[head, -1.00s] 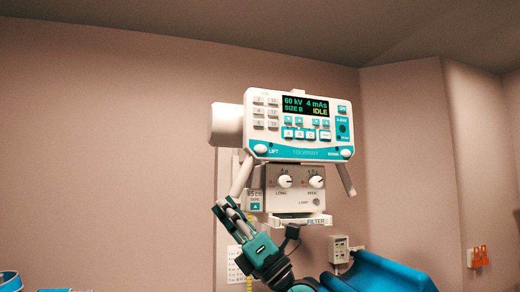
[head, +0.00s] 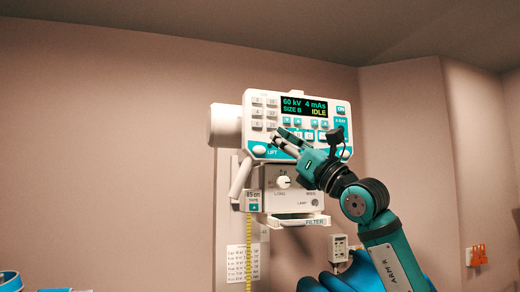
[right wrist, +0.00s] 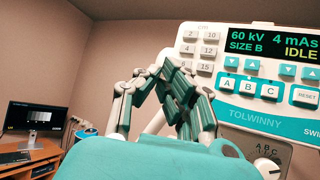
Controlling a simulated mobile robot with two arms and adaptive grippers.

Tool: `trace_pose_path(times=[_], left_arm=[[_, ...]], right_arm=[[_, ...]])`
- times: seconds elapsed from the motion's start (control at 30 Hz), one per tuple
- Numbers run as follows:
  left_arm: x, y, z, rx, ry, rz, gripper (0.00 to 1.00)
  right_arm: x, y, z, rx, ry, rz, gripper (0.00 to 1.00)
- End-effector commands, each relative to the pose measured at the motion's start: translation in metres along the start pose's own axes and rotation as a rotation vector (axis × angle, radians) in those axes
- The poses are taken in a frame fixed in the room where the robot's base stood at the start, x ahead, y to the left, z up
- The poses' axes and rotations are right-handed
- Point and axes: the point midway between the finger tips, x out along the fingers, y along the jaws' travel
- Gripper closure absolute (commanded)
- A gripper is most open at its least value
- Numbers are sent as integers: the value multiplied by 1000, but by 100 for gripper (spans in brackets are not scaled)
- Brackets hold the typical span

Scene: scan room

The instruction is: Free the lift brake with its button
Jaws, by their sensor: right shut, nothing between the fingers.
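The white tube-head control panel (head: 318,107) faces me, its screen reading 60 kV, 4 mAs, SIZE B and IDLE. The white oval button marked LIFT (head: 259,150) is at its lower left corner. My right gripper (head: 277,139) is shut and empty, its fingertips in front of the panel, just above and right of that button. I cannot tell whether they touch the panel. In the right wrist view, the closed fingers (right wrist: 163,72) stand left of the panel keys (right wrist: 246,87), and the LIFT button does not show. My left gripper is not in view.
Below the panel is a box with a knob (head: 283,182) and a filter tray (head: 300,221). A yellow tape (head: 249,245) hangs at its left. The right wrist view shows a desk with a monitor (right wrist: 33,118). The wall left of the tube head is clear.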

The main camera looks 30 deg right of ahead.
Motion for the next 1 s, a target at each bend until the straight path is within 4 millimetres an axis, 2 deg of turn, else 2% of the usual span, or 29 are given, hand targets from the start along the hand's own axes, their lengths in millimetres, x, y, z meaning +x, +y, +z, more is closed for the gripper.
trace_pose_path(times=[0.3,0.5,0.7,1.0], left_arm=[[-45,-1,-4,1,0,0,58],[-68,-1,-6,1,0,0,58],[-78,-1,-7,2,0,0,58],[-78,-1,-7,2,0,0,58]], right_arm=[[35,-23,-16,1,5,-2,100],[50,-34,-30,4,4,1,100],[57,-40,-39,2,1,0,100],[57,-41,-42,2,0,0,100]])
